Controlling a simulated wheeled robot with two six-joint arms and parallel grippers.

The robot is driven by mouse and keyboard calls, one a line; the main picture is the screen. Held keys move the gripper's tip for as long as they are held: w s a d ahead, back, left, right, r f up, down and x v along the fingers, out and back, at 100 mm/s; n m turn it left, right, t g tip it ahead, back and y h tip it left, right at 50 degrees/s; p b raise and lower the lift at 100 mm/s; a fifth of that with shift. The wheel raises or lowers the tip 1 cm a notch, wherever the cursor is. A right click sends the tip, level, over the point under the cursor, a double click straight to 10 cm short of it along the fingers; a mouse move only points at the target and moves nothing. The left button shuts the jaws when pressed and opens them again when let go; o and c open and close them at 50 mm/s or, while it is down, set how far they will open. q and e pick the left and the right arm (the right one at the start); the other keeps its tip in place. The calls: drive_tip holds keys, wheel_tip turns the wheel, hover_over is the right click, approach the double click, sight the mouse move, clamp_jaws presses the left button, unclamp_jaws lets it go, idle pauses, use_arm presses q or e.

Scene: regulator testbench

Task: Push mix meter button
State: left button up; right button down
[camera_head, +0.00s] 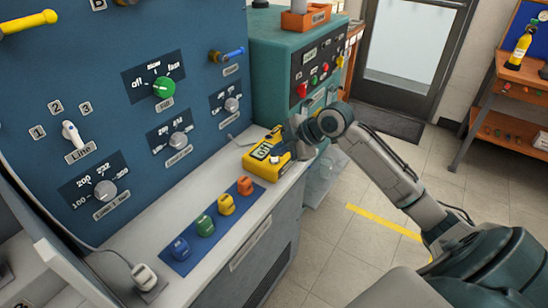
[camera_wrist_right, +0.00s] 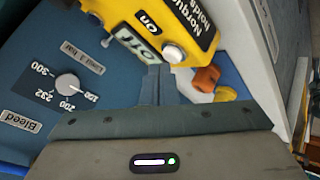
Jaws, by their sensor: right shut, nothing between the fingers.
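The yellow meter (camera_head: 262,171) with a small grey display sits at the far end of the white ledge in the head view. In the right wrist view the meter (camera_wrist_right: 185,15) shows at the top, with black "On" labels, a display and a round white button (camera_wrist_right: 174,53). My right gripper (camera_head: 286,149) is shut and empty, right above and beside the meter. In the wrist view its fingertips (camera_wrist_right: 158,72) are close to the button, just below and left of it; I cannot tell whether they touch the meter. My left gripper is not in view.
Blue, green, yellow and orange (camera_head: 245,186) knobs line the ledge (camera_head: 222,228) in front of the meter. The blue panel (camera_head: 120,80) behind carries dials and switches. A teal cabinet (camera_head: 275,60) stands beyond. Open floor (camera_head: 340,255) lies to the right.

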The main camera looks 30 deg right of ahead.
drive_tip(key=shift+f, duration=0.15)
idle(0.3)
drive_tip(key=shift+f, duration=0.3)
drive_tip(key=shift+r, duration=0.1)
drive_tip(key=shift+r+p, duration=0.35)
drive_tip(key=shift+p, duration=0.2)
